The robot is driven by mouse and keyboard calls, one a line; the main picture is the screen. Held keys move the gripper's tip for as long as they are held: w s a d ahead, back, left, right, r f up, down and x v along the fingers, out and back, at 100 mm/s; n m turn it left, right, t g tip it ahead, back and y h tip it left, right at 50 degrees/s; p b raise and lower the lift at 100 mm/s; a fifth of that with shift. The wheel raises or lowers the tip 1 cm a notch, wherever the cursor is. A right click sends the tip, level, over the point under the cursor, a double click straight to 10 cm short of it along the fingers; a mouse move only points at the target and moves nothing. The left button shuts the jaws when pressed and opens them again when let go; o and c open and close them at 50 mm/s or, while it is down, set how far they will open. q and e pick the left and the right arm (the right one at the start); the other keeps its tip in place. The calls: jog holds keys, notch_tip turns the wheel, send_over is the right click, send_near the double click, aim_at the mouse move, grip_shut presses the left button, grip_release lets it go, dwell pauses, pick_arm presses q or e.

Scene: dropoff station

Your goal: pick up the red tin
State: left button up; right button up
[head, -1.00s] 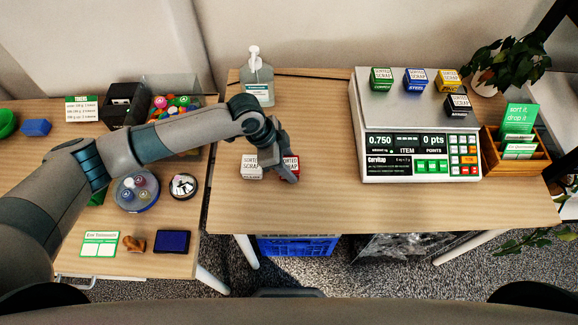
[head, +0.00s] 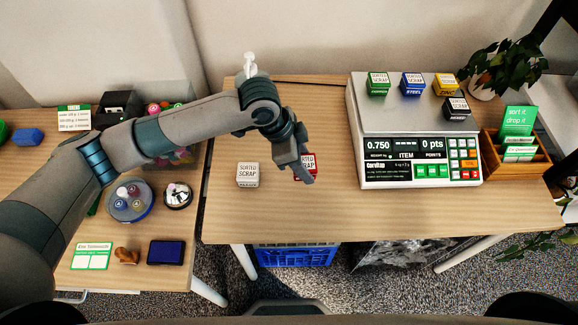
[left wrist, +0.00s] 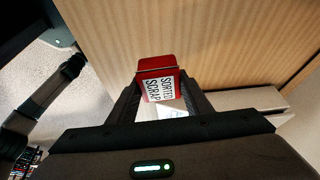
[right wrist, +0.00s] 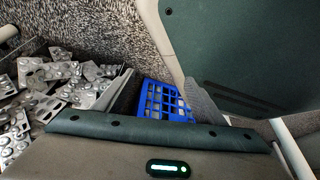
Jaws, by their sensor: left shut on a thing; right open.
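The red tin (head: 309,161) is a small box with a white "Sorted Scrap" label, partly hidden by my left gripper in the head view. My left gripper (head: 305,172) is shut on it, to the right of the white tin. In the left wrist view the red tin (left wrist: 157,78) sits between the two fingers of my left gripper (left wrist: 165,98). My right gripper (right wrist: 160,98) is open and empty in the right wrist view, low down, with a blue crate seen beyond its fingers.
A white tin (head: 247,175) stands left of the red one. The scale (head: 419,172) at right bears green, blue, yellow and black tins. A pump bottle (head: 250,68) is partly behind my left arm. The desk front between white tin and scale is clear.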

pick_arm(q)
jog(key=s+d+r+b, duration=0.1)
jog(key=s+d+r, duration=0.1)
jog(key=d+r, duration=0.2)
jog(key=shift+s+d, duration=0.35)
jog(key=shift+d, duration=0.75)
pick_arm(e)
jog(key=shift+t, duration=0.7)
jog(key=w, duration=0.1)
jog(key=w+a+r, duration=0.1)
jog(key=w, duration=0.3)
jog(key=shift+a+r, duration=0.15)
jog(key=shift+a, duration=0.25)
